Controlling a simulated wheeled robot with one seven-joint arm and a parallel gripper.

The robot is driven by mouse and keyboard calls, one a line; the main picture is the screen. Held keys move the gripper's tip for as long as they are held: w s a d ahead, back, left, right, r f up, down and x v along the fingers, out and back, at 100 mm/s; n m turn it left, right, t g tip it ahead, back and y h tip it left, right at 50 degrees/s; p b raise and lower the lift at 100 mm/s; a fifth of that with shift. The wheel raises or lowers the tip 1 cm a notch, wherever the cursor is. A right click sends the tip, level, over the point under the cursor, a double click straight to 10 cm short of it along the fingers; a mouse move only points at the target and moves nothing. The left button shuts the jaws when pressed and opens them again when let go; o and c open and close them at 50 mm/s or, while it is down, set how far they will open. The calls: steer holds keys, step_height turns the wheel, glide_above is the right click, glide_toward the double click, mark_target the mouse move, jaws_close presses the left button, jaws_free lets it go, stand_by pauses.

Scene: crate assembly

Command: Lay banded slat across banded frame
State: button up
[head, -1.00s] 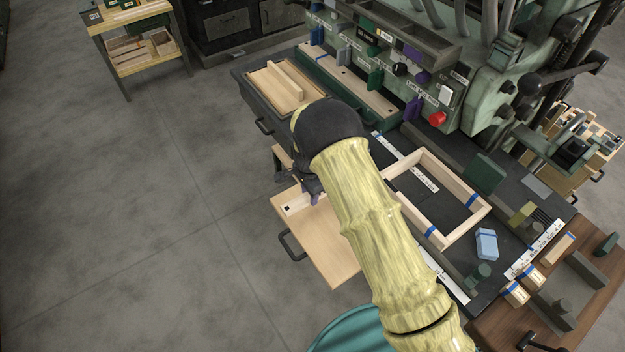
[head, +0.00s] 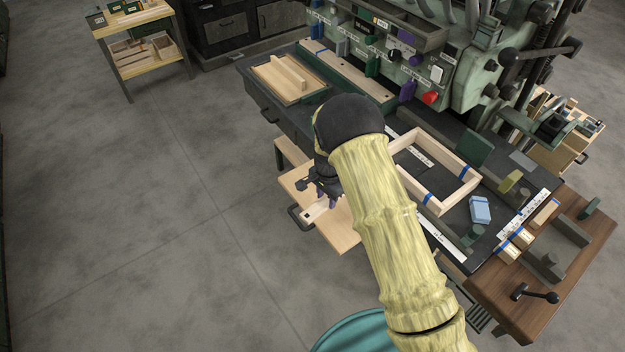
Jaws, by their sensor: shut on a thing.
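The banded frame (head: 468,188) is a rectangle of pale wood with blue bands. It lies on the dark bench top, right of my arm, which hides part of its left side. My gripper (head: 326,200) points down at the left of the bench, over a pale board with a dark handle. It is shut on a pale wooden slat (head: 313,212) with a dark mark near one end. My gripper and wrist hide most of this slat, and I see no blue band on it. I cannot tell if it touches the board.
The pale board (head: 341,238) juts out from the bench front. A light blue block (head: 480,210) lies right of the frame. Several short blue-banded wooden pieces (head: 523,238) lie farther right. A tray with a wooden strip (head: 289,78) lies at the back left. Machinery stands behind.

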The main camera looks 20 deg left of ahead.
steer(key=d+r+n, duration=0.2)
steer(key=d+n, duration=0.1)
steer(key=d, duration=1)
steer(key=d+r+n, duration=0.2)
steer(key=d+n, duration=0.1)
steer(key=d, duration=1.1)
steer(key=shift+w+d, duration=0.2)
steer(key=shift+d, duration=0.05)
steer(key=shift+s, duration=0.1)
